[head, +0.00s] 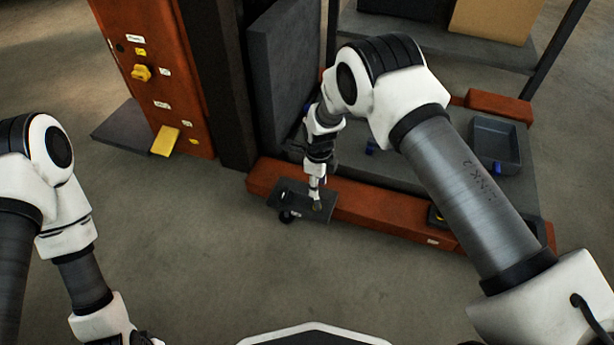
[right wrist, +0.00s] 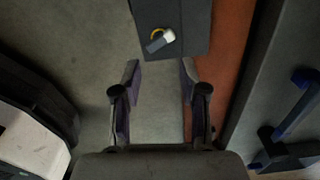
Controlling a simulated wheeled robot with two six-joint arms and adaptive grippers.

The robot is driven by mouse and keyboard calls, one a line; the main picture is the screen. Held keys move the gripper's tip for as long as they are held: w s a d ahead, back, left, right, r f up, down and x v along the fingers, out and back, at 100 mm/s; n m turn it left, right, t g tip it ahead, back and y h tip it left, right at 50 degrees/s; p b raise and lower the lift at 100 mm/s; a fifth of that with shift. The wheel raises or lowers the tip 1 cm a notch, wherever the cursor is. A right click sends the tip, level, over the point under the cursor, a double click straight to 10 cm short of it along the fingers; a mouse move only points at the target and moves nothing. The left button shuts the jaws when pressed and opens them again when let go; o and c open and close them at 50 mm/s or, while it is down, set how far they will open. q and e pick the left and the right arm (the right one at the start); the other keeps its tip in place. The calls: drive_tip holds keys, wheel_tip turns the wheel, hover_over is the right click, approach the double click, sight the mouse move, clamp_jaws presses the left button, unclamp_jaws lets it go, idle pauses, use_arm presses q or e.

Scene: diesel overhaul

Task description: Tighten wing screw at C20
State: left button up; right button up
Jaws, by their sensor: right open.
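A small fitting (right wrist: 160,40) with a grey bar, a white end and a yellow ring lies on a dark plate (right wrist: 195,15) in the right wrist view. It may be the wing screw; no C20 label is readable. In the head view the dark plate (head: 277,190) juts from the front of an orange beam. My right gripper (right wrist: 158,75) is open and empty, its fingers on either side of bare floor, with the fitting ahead between their lines. In the head view my right gripper (head: 316,190) is small, over the plate.
The orange beam (head: 375,213) runs along the front of a grey platform. A grey tray (head: 496,145) stands on the platform at right. An orange cabinet (head: 150,75) with a yellow knob stands at left. The floor in front is clear.

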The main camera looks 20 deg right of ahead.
drive_tip(key=n, duration=0.3)
drive_tip(key=shift+f, duration=0.2)
drive_tip(key=n, duration=0.4)
drive_tip(key=shift+f, duration=0.3)
drive_tip(key=n, duration=0.7)
drive_tip(key=shift+f+p, duration=0.4)
drive_tip(key=shift+f+n, duration=0.15)
drive_tip(key=shift+n, duration=0.95)
drive_tip(key=shift+s+n+p, duration=0.1)
drive_tip(key=shift+n+p, duration=0.6)
drive_tip(key=shift+n, duration=0.5)
drive_tip(key=n, duration=0.2)
drive_tip(key=n+p, duration=0.1)
drive_tip(key=n, duration=0.2)
drive_tip(key=shift+f+n, duration=0.3)
drive_tip(key=shift+f, duration=0.1)
drive_tip(key=shift+f+b, duration=0.65)
drive_tip(key=shift+f, duration=0.15)
drive_tip(key=shift+f, duration=0.2)
